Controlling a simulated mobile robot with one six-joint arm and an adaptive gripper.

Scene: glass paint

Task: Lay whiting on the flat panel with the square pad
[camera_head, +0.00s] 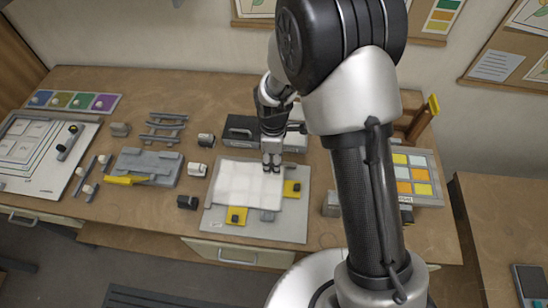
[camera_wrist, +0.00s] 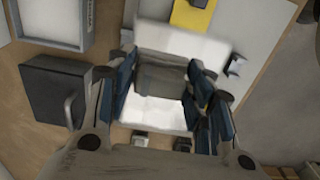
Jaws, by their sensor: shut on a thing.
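The flat panel (camera_head: 240,184) is a white sheet lying on a grey board (camera_head: 262,226) on the bench. Yellow corner pieces with dark knobs sit at its front left (camera_head: 236,215) and right (camera_head: 291,188). My gripper (camera_head: 272,165) is over the panel's back right part, pointing down. In the wrist view its fingers (camera_wrist: 160,95) are shut on a grey-brown block (camera_wrist: 160,80), which looks like the square pad. The white panel (camera_wrist: 188,45) shows behind and around the block. I cannot tell whether the block touches the panel.
A dark box with a handle (camera_wrist: 65,92) stands close beside my gripper. A tray of coloured squares (camera_head: 412,176) lies to the right. A grey fixture with a yellow piece (camera_head: 148,167) and several small blocks lie to the left. A framed board (camera_head: 35,150) is at the far left.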

